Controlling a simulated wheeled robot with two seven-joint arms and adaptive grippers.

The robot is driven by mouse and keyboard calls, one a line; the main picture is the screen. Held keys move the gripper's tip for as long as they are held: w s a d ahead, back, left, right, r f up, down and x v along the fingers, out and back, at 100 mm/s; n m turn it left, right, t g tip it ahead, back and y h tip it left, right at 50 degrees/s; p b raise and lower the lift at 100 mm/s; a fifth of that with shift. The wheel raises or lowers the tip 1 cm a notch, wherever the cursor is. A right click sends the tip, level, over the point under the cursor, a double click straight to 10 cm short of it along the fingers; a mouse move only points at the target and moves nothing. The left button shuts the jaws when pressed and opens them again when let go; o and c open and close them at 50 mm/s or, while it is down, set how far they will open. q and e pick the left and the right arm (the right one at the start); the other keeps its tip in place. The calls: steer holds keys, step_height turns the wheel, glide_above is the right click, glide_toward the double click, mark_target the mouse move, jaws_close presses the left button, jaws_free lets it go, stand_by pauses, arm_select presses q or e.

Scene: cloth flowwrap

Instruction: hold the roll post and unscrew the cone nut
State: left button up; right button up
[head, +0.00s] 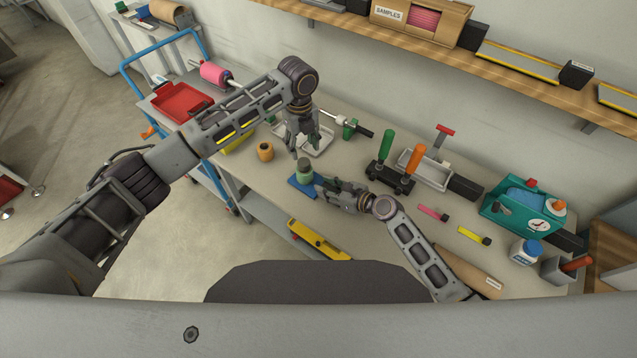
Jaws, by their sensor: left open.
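The roll post stands upright on a blue base (303,185) near the front edge of the table. A greyish-green round piece (304,171) sits on top of the base; it looks like the cone nut, but I cannot make out where nut and post meet. My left gripper (306,151) is open, pointing down just above the green piece. My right gripper (321,187) reaches in from the right, low beside the base, fingers towards the post. Whether its fingers touch or close on the post is too small to tell.
An orange roll (265,151) stands left of the post. A grey tray (318,141) lies behind my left gripper. A black block with green and orange handles (390,178) is to the right. A blue trolley (126,69) stands at left.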

mark_target(304, 162)
jaws_close()
arm_select(q)
steer(key=shift+d+m, duration=0.1)
steer(key=shift+m, duration=0.3)
steer(key=shift+m, duration=1.8)
steer(key=shift+f, duration=0.15)
steer(key=shift+f, duration=3.85)
